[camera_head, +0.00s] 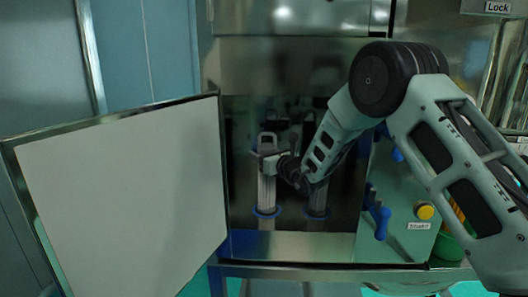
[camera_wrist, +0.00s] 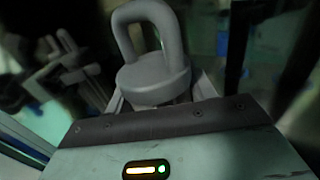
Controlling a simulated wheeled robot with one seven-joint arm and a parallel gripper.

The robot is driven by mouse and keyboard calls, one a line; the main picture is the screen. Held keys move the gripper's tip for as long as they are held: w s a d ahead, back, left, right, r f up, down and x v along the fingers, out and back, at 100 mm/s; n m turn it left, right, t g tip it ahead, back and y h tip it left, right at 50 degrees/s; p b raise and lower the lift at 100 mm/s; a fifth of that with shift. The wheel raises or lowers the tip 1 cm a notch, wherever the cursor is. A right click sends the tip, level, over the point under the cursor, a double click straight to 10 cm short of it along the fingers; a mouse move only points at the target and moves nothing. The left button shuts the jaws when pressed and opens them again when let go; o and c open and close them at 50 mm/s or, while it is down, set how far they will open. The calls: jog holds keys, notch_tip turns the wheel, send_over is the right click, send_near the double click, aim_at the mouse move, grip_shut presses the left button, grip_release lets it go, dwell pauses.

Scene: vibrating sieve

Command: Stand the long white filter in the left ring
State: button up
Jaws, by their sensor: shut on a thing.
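The long white filter (camera_head: 266,192) stands about upright inside the dark cabinet, its looped grey handle (camera_head: 267,138) at the top. My gripper (camera_head: 268,158) is shut on it just below the handle. The left blue ring (camera_head: 266,213) is at the filter's lower end; I cannot tell how deep the filter sits in it. In the wrist view the filter's grey handle and round cap (camera_wrist: 154,75) show between my jaws, and its lower body is hidden. The right blue ring (camera_head: 316,214) has another pale filter (camera_head: 318,198) in it, partly hidden behind my arm.
An open cabinet door with a white panel (camera_head: 125,205) stands to the left. A steel ledge (camera_head: 295,246) runs below the rings. To the right are blue handles (camera_head: 381,218), a yellow button (camera_head: 425,211) and a green container (camera_head: 447,246).

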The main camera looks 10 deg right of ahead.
jog(key=o, duration=1.4)
jog(key=shift+f, duration=0.1)
jog(key=shift+c, duration=0.2)
